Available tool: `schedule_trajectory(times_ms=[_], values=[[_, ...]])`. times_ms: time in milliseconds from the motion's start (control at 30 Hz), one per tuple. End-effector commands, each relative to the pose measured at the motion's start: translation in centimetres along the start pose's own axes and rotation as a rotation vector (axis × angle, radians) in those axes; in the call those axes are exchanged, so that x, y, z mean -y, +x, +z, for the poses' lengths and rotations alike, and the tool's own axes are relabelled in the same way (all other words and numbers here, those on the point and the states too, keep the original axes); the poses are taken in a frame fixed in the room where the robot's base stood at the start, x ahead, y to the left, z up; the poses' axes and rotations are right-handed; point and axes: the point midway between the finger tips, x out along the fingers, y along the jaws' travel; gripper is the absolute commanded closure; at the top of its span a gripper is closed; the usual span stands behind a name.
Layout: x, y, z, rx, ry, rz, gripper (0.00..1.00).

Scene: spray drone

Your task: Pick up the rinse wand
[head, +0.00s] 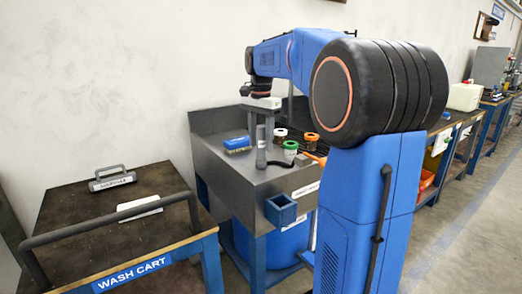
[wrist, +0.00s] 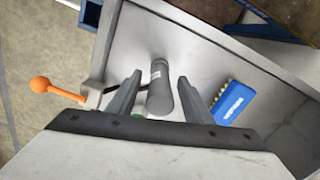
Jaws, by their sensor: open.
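The rinse wand appears to be the grey cylinder with a small label, standing upright on the grey sink bench in the head view (head: 261,150). In the wrist view the wand (wrist: 160,95) shows between my two fingers, with gaps on both sides. A dark hose runs from it towards a small block with an orange ball-ended lever (wrist: 45,86). My gripper (head: 261,124) is open and empty, pointing down over the wand. The fingers also show in the wrist view (wrist: 159,79). I cannot tell how far down the wand they reach.
A blue brush (wrist: 232,104) lies beside the wand. Green-lidded (head: 290,147) and orange-lidded (head: 311,138) jars stand close by to the right. The bench's raised back wall (head: 215,122) stands behind. A wash cart (head: 85,220) with a tubular rail is at left.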

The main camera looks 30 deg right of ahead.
Motion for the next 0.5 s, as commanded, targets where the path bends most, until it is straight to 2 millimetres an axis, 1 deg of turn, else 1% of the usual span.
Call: schedule_trajectory(times_ms=[33,67,100,167,200,233,500], values=[[0.01,0.00,0.00,0.000,0.000,0.000,0.54],[0.01,-0.01,0.00,0.000,0.000,0.000,0.61],[0.01,-0.01,0.00,0.000,0.000,0.000,0.71],[0.01,-0.01,0.00,0.000,0.000,0.000,0.85],[0.01,-0.02,0.00,0.000,0.000,0.000,0.95],[0.01,-0.02,0.00,0.000,0.000,0.000,1.00],[0.02,-0.13,-0.01,0.000,0.000,0.000,1.00]])
